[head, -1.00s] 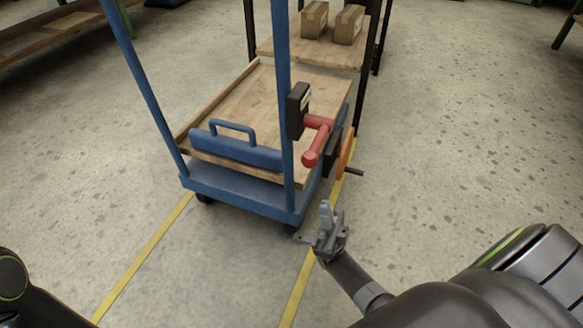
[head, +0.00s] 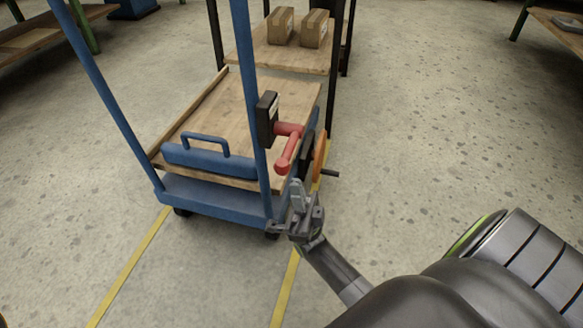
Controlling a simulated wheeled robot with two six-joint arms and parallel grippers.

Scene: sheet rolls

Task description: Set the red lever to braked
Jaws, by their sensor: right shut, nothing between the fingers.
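The red lever (head: 286,155) is mounted at the right side of the blue cart (head: 205,193), close to its front right post. Its arm slants down towards me and ends in a rounded knob. A black box (head: 267,118) with a pale label sits on the post just above it. My right gripper (head: 297,192) is shut and empty. In the picture it is just below the lever's knob, with a small gap that seems to remain between them. My left gripper is out of view.
An orange disc (head: 320,154) with a black handle (head: 330,172) sits right of the lever. A shelf (head: 290,56) with two cardboard boxes (head: 296,28) stands behind the cart. Yellow floor lines (head: 130,265) run along both sides. The floor at right is clear.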

